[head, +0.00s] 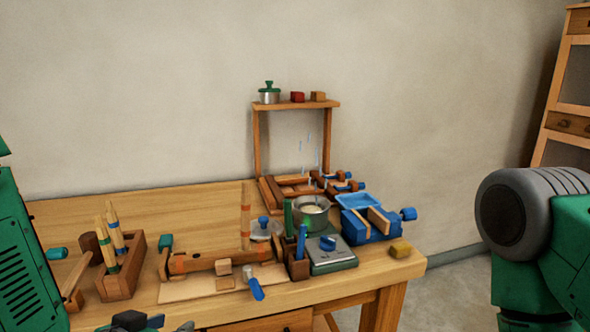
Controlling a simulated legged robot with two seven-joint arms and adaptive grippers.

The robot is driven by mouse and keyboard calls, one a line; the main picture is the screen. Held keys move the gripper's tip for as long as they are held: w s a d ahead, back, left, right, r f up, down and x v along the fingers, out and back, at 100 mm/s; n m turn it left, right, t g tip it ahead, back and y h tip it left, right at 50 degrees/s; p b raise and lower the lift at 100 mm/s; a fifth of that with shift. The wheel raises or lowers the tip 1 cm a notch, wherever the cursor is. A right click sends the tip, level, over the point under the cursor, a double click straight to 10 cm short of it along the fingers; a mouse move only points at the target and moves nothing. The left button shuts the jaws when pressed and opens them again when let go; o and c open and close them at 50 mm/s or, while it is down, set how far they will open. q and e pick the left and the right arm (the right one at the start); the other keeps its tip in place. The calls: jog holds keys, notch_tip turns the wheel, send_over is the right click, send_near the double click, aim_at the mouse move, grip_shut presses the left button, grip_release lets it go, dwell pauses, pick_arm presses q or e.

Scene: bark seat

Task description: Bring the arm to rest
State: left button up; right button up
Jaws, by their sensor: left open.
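My left gripper (140,321) shows only in part at the bottom edge of the head view, in front of the workbench's near edge. It is dark grey, open, and I see nothing between its fingers. Most of it is cut off by the frame. My green left arm (25,262) stands along the left edge. My green right arm, with a grey rounded joint (535,205), fills the right edge; its gripper is out of the picture.
A small shelf (300,104) stands behind. Bare bench top lies at the back left.

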pick_arm(q)
jog(key=s+a+f+g+y, duration=0.1)
jog(key=s+a+f+g, duration=0.1)
jog(key=s+f, duration=0.5)
jog(key=s+a+f+n+g+y, duration=0.1)
jog(key=s+a+f+g, duration=0.1)
jog(key=s+f+g, duration=0.3)
jog(key=s+a+f+g, duration=0.3)
jog(key=s+f, duration=0.8)
jog(key=s, duration=0.1)
jog(key=shift+s+f+n+g+y, duration=0.2)
jog(key=shift+n+g+y, duration=0.1)
jog(key=shift+n+y, duration=0.1)
jog(key=shift+a, duration=0.1)
jog(key=shift+w, duration=0.15)
